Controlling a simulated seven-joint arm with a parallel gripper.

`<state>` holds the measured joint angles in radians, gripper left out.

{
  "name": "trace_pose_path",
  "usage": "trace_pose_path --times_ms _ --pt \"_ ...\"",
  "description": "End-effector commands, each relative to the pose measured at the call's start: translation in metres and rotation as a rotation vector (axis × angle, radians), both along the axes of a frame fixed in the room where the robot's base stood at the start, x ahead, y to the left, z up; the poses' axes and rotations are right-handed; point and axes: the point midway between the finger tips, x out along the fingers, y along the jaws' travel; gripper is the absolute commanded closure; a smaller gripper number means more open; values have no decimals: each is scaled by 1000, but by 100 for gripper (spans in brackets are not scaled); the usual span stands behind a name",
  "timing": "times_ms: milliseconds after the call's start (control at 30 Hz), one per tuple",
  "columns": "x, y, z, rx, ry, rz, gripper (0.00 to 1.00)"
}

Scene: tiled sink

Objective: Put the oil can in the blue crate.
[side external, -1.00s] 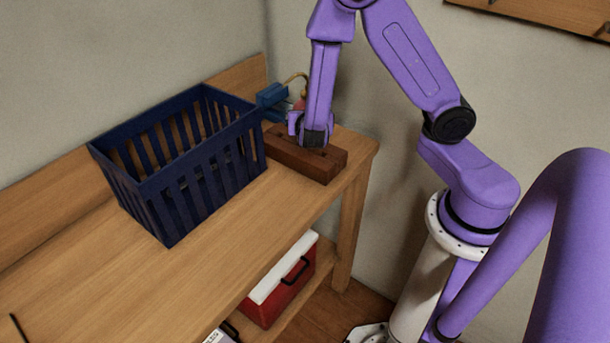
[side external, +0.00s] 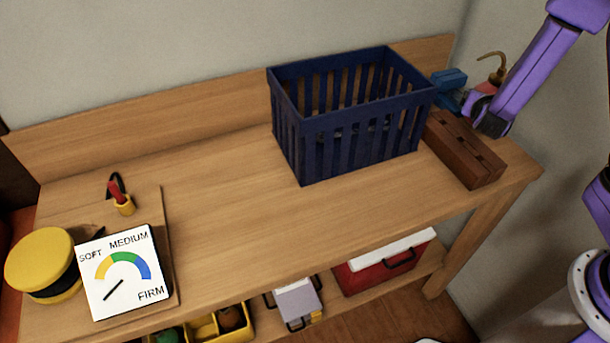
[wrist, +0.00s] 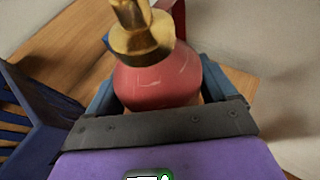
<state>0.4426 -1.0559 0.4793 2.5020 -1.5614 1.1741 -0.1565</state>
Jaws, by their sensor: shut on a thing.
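The oil can is red with a brass neck and a thin curved brass spout (side external: 494,60). It is at the right end of the bench, largely hidden behind my gripper (side external: 484,108) in the side view. In the wrist view the oil can (wrist: 155,85) fills the space between the fingers, and my gripper (wrist: 158,92) is shut on it. I cannot tell whether the can touches the bench. The blue crate (side external: 345,128), dark and slatted with an open top, stands left of my gripper. The crate's edge (wrist: 35,110) also shows at the left of the wrist view.
A brown wooden block (side external: 465,150) lies in front of my gripper, close to the crate. A blue object (side external: 449,82) sits behind it. A dial sign (side external: 120,272) and yellow round object (side external: 40,262) are far left. The bench between them and the crate is clear.

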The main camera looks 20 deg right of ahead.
Motion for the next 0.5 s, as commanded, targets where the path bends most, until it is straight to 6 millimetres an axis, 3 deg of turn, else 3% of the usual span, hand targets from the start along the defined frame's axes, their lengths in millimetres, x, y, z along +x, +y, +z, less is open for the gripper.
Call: trace_pose_path --times_ms 200,500 --pt "1 1 43 4 -9 -1 60" --pt "1 0 81 2 -6 0 60"
